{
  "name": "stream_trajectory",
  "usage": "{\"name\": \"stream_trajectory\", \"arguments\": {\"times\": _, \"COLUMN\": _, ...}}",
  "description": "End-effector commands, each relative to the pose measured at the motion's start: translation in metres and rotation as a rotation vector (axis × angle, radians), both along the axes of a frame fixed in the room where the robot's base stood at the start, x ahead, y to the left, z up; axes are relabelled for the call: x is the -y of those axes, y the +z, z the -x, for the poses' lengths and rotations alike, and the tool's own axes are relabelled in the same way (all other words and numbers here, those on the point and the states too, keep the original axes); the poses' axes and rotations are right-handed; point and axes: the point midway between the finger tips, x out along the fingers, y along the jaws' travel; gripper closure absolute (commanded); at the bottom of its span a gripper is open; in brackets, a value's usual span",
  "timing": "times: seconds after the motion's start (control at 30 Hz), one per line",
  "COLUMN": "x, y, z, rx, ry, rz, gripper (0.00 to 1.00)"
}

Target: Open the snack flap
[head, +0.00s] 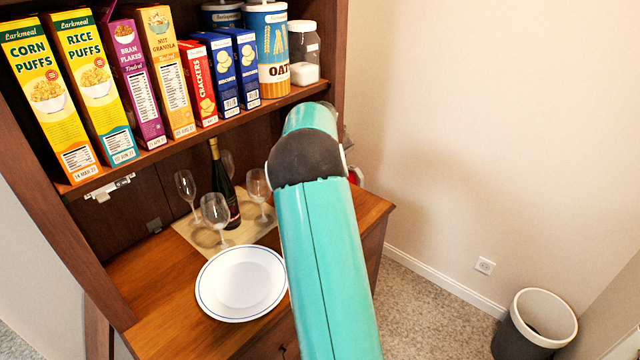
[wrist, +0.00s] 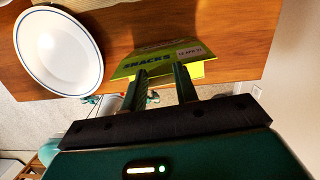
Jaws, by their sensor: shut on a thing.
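An olive-green panel with yellow edges and the word SNACKS, the snack flap (wrist: 135,68), shows in the wrist view at the edge of the wooden surface. My gripper (wrist: 160,72) reaches it from below in that view, with its two fingers at the panel's lower edge. The gripper is shut on the flap with a gap between the fingers. The fingertips partly cover the panel, and how far it is tilted is hard to tell. In the head view my arm hides the gripper and the flap.
A blue-rimmed white plate (head: 242,283) lies on the wooden counter (head: 150,275), beside wine glasses (head: 215,212) and a dark bottle (head: 222,185). Cereal boxes (head: 92,85) and canisters fill the shelf above. A waste bin (head: 536,322) stands on the floor at right.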

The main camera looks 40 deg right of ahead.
Motion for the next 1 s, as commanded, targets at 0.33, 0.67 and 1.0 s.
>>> {"name": "stream_trajectory", "arguments": {"times": 0.33, "x": -0.0021, "y": -0.0005, "z": -0.0152, "rx": -0.071, "ry": -0.002, "rz": 0.01, "gripper": 1.0}}
{"name": "stream_trajectory", "arguments": {"times": 0.67, "x": -0.0023, "y": -0.0006, "z": -0.0152, "rx": -0.07, "ry": -0.001, "rz": 0.009, "gripper": 1.0}}
{"name": "stream_trajectory", "arguments": {"times": 1.0, "x": -0.0024, "y": -0.0006, "z": -0.0152, "rx": -0.069, "ry": -0.001, "rz": 0.009, "gripper": 1.0}}
